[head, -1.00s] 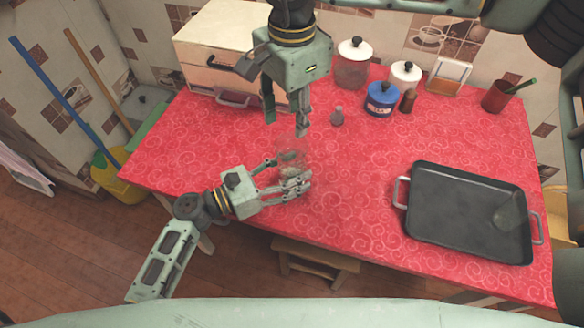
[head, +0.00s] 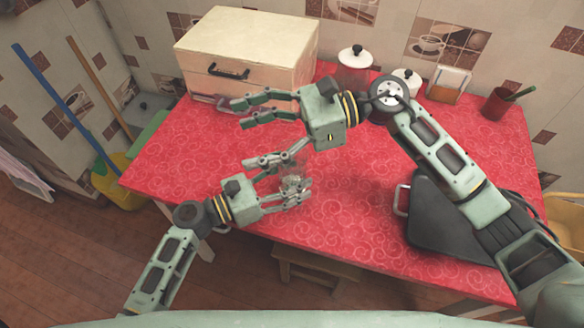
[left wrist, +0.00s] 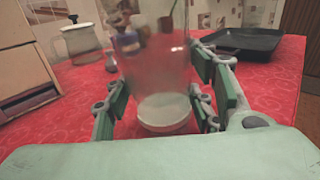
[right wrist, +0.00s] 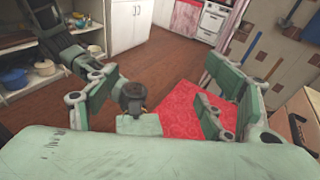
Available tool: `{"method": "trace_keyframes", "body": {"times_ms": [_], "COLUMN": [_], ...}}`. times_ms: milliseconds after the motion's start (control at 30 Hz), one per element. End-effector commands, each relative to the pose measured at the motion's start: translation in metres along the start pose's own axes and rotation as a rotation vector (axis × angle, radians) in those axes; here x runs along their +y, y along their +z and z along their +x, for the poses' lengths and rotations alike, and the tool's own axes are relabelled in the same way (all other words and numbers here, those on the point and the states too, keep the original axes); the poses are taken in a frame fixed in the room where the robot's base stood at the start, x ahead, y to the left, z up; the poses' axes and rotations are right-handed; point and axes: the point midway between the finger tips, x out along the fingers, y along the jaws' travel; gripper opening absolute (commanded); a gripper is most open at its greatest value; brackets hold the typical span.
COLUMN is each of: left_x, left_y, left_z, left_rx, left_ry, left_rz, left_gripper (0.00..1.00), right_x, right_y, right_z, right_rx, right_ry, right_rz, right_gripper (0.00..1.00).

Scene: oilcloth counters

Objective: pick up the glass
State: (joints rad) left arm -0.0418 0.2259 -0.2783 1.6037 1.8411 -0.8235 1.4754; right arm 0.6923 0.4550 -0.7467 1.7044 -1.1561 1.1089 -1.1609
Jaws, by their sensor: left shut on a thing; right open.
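The glass (left wrist: 160,75) is clear and tall, standing upright between the fingers of my left gripper in the left wrist view. My left gripper (left wrist: 165,92) is shut on it. In the head view the glass (head: 292,182) is faint above the red counter, partly covered by the fingers of my left gripper (head: 288,180). I cannot tell whether its base touches the cloth. My right gripper (head: 247,132) is open and empty, above and behind the glass, its fingers pointing left. Its spread fingers also show in the right wrist view (right wrist: 158,95).
A cream drawer box (head: 245,50) stands at the back left. A white-lidded jar (head: 354,68) and a red cup (head: 497,102) stand along the back. A black tray (head: 430,215) lies at the right, partly under my right arm. The counter's left part is clear.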

Motion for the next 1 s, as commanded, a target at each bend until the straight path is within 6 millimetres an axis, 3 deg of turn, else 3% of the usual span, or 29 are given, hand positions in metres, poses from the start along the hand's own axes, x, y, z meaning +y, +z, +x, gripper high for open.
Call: {"method": "trace_keyframes", "body": {"times_ms": [167,400,600,767,1000], "left_x": [-0.001,-0.001,-0.001,-0.001,-0.001], "left_y": [-0.001,-0.001,-0.001,-0.001,-0.001], "left_z": [0.0,0.0,0.0,0.0,0.0], "left_rx": [0.001,0.001,0.001,0.001,0.001], "left_ry": [-0.002,-0.002,-0.002,-0.002,-0.002], "left_rz": [-0.003,-0.003,-0.003,-0.003,-0.002], "left_gripper": [0.18,0.18,0.18,0.18,0.18], "right_x": [-0.002,0.016,0.036,0.04,0.021], "right_y": [-0.041,-0.105,-0.14,-0.148,-0.143], "right_z": [-0.046,-0.112,-0.148,-0.153,-0.119], "right_rx": [-0.12,-0.175,-0.167,-0.162,-0.164], "right_ry": [-0.162,-0.373,-0.475,-0.504,-0.504], "right_rz": [0.068,0.117,0.128,0.127,0.126], "right_gripper": [0.75,0.75,0.75,0.75,0.75]}}
